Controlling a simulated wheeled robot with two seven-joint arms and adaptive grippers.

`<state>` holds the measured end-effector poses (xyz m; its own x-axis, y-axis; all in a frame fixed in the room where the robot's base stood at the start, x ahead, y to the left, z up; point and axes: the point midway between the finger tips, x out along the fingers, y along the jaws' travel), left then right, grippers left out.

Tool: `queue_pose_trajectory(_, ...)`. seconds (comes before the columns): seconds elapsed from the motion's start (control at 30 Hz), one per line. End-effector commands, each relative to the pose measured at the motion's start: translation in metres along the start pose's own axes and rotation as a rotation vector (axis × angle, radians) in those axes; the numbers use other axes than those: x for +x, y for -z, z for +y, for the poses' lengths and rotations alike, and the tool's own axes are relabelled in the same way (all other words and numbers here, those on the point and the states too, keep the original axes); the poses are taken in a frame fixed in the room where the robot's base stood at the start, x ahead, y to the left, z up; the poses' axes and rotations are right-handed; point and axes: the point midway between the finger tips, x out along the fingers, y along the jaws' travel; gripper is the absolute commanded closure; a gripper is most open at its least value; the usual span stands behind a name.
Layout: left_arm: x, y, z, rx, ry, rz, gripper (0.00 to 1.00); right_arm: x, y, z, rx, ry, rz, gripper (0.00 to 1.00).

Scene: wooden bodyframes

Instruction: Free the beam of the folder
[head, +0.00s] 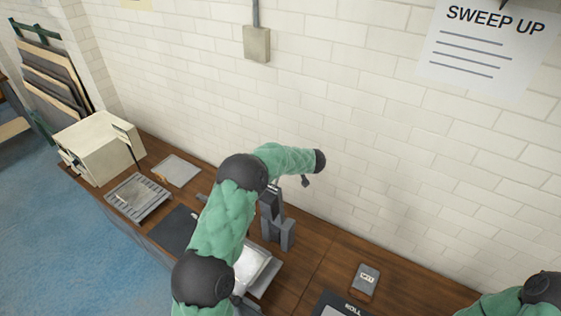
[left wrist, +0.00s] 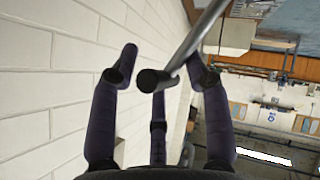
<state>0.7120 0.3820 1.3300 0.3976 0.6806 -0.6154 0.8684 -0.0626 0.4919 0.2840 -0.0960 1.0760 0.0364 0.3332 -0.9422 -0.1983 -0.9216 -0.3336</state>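A grey metal machine with upright posts (head: 277,218) and a pale plate (head: 252,265) stands on the bench, partly hidden by my left arm. It may be the folder; I cannot make out its beam. In the left wrist view a grey rod (left wrist: 205,28) slants in from the top and ends in a dark round tip. My left gripper (left wrist: 160,62) has its dark fingers spread around the rod's end, with gaps showing beside it. In the head view the left gripper is mostly hidden behind the arm. My right gripper is out of view; only that arm shows at bottom right.
The brick wall (head: 350,130) rises close behind the bench. A cream box-shaped machine (head: 98,148), a slotted tray (head: 138,197) and a flat grey sheet (head: 177,170) lie at left.

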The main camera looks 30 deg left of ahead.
Motion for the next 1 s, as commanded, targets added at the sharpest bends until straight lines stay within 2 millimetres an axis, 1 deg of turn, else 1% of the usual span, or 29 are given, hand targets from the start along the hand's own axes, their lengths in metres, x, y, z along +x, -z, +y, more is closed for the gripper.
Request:
queue_pose_trajectory(0.03, -0.006, -0.013, -0.004, 0.012, 0.000, -0.021, 0.53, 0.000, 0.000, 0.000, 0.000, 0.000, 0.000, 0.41)
queue_pose_trajectory(0.17, -0.025, -0.011, -0.003, 0.010, -0.003, -0.020, 0.53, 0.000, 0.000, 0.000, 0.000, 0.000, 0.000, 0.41)
queue_pose_trajectory(0.4, -0.074, -0.003, -0.001, 0.002, -0.007, -0.012, 0.53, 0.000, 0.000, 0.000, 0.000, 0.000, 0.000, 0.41)
queue_pose_trajectory(0.5, -0.091, 0.000, -0.001, 0.000, -0.007, -0.009, 0.53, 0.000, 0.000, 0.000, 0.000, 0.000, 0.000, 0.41)
queue_pose_trajectory(0.6, -0.104, 0.002, -0.002, -0.002, -0.005, -0.006, 0.53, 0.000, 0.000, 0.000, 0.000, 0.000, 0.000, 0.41)
queue_pose_trajectory(0.7, -0.113, 0.003, -0.002, -0.003, -0.004, -0.005, 0.53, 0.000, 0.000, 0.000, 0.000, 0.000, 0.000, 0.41)
queue_pose_trajectory(0.8, -0.117, 0.004, -0.002, -0.004, -0.004, -0.003, 0.53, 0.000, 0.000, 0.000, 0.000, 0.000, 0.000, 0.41)
queue_pose_trajectory(1.0, -0.119, 0.004, -0.002, -0.005, -0.003, -0.002, 0.53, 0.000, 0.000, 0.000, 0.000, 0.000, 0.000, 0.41)
